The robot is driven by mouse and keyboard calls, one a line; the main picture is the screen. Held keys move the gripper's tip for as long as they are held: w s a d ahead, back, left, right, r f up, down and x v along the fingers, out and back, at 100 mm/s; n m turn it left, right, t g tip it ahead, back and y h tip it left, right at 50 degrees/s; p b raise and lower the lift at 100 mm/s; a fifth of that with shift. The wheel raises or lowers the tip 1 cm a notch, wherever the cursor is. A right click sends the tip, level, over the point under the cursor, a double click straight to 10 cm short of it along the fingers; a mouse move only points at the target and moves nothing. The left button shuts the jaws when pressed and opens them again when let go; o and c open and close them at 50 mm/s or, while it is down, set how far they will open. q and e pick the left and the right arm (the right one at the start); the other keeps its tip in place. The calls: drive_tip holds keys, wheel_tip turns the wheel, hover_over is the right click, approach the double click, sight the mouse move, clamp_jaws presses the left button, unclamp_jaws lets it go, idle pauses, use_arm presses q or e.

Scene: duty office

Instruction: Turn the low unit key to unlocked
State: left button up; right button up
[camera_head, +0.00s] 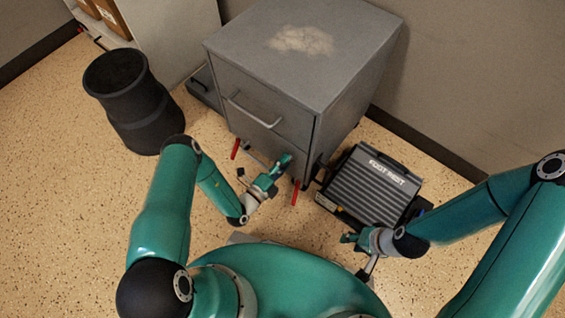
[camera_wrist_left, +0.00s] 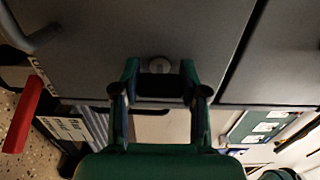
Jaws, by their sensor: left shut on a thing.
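The low unit is a grey metal cabinet (camera_head: 262,72) with a drawer handle (camera_head: 252,112) on its front. My left gripper (camera_head: 285,160) is at the lower front of the unit. In the left wrist view, a round lock (camera_wrist_left: 159,63) sits on the grey front just beyond my left fingertips (camera_wrist_left: 159,76). The fingers are shut on the dark key (camera_wrist_left: 157,92), which lies between them. The lock's marks and the key's turn angle cannot be read. My right gripper (camera_head: 348,238) is low beside the footrest, away from the unit; its finger gap is too small to tell.
Red bars (camera_head: 235,149) (camera_head: 295,192) stick out at the unit's base. A ribbed footrest (camera_head: 372,182) lies right of the unit. A black bin (camera_head: 130,100) stands to the left. Speckled floor (camera_head: 60,190) is clear at the left.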

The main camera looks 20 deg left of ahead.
use_arm(q)
drive_tip(key=shift+a+f, duration=0.1)
drive_tip(key=shift+a, duration=0.1)
drive_tip(key=o, duration=1.1)
drive_tip(key=shift+o, duration=0.3)
drive_tip(key=shift+d, duration=0.1)
drive_tip(key=v, duration=1.2)
